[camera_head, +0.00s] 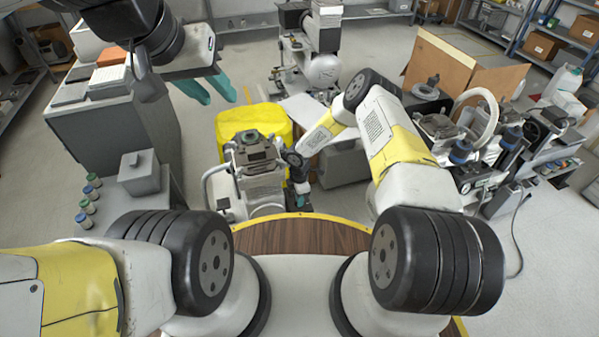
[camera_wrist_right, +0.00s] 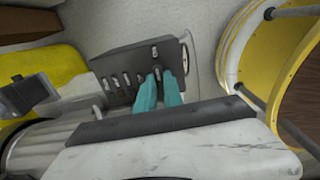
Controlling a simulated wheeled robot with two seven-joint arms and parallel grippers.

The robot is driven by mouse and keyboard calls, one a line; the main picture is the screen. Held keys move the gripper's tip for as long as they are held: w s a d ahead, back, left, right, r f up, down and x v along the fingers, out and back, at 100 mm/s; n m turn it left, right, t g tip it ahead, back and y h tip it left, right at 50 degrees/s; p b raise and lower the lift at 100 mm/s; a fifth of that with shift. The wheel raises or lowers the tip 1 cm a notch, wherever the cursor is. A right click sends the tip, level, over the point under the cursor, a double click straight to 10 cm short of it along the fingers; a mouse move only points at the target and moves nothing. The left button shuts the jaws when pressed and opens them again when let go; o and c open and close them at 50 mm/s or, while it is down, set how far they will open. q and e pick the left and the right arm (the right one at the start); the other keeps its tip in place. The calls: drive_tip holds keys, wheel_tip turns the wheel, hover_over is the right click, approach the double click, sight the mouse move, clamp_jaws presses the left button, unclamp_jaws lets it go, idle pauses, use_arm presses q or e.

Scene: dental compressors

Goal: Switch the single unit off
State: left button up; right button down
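The single unit (camera_head: 256,168) stands at the middle in front of a yellow container in the head view. In the right wrist view its dark grey panel (camera_wrist_right: 122,66) carries a row of several small light switches. My right gripper (camera_wrist_right: 159,75) has its teal fingers nearly together, tips at the right part of the panel close to a switch; contact cannot be made out. In the head view this gripper (camera_head: 301,200) is small, beside the unit's right side. My left gripper (camera_head: 222,91) is open and empty over the floor, upper left.
A yellow container (camera_head: 228,124) stands right behind the unit. A grey cabinet (camera_head: 105,115) and a table with several small jars (camera_head: 88,207) are at left. Other compressor equipment (camera_head: 470,150) and a cardboard box (camera_head: 450,65) stand at right. Open floor lies at upper left.

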drive_tip(key=shift+n, duration=0.4)
drive_tip(key=n, duration=0.3)
drive_tip(key=shift+n, duration=0.4)
drive_tip(key=n, duration=0.9)
drive_tip(key=shift+w, duration=0.1)
drive_tip(key=shift+n, duration=2.2)
drive_tip(key=c, duration=1.5)
unclamp_jaws()
drive_tip(key=shift+o, duration=0.2)
